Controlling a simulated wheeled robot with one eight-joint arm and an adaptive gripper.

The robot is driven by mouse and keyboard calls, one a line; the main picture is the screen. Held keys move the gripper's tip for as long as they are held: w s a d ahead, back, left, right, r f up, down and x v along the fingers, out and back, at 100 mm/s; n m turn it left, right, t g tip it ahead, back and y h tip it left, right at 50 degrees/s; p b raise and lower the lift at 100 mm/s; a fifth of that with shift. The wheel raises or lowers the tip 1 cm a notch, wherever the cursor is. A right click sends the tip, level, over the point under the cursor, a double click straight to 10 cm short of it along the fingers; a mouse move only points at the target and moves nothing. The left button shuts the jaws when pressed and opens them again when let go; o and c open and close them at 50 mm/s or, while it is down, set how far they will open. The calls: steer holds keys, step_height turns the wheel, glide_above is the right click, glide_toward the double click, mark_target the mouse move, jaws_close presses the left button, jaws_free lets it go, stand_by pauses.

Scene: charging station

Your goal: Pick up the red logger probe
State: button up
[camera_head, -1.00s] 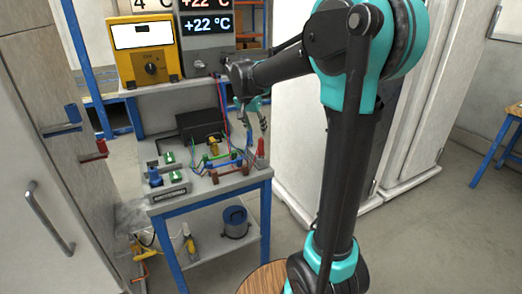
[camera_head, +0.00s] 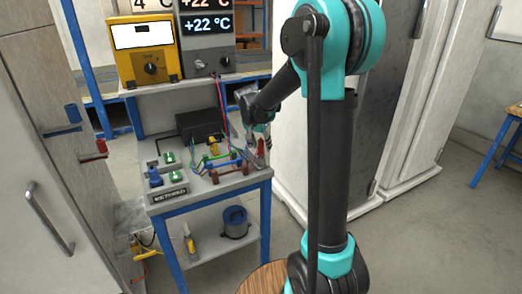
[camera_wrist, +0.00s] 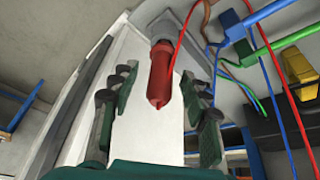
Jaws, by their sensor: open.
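The red logger probe (camera_wrist: 159,74) shows in the wrist view between the two fingers of my gripper (camera_wrist: 158,105), with a grey block at its far end and a red cable beside it. The fingers stand apart on either side of it, with visible gaps, and do not grip it. In the head view the red probe (camera_head: 261,146) stands upright near the right edge of the small bench (camera_head: 230,183). My gripper (camera_head: 258,145) is low at that spot and partly overlaps the probe there.
Blue, green and brown probes (camera_head: 220,161) with cables lie just left of the red one. A yellow meter (camera_head: 145,50) stands on the shelf above. Tall white cabinets (camera_head: 405,130) are at right.

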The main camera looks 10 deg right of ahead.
jaws_close()
steer(key=shift+r, duration=0.15)
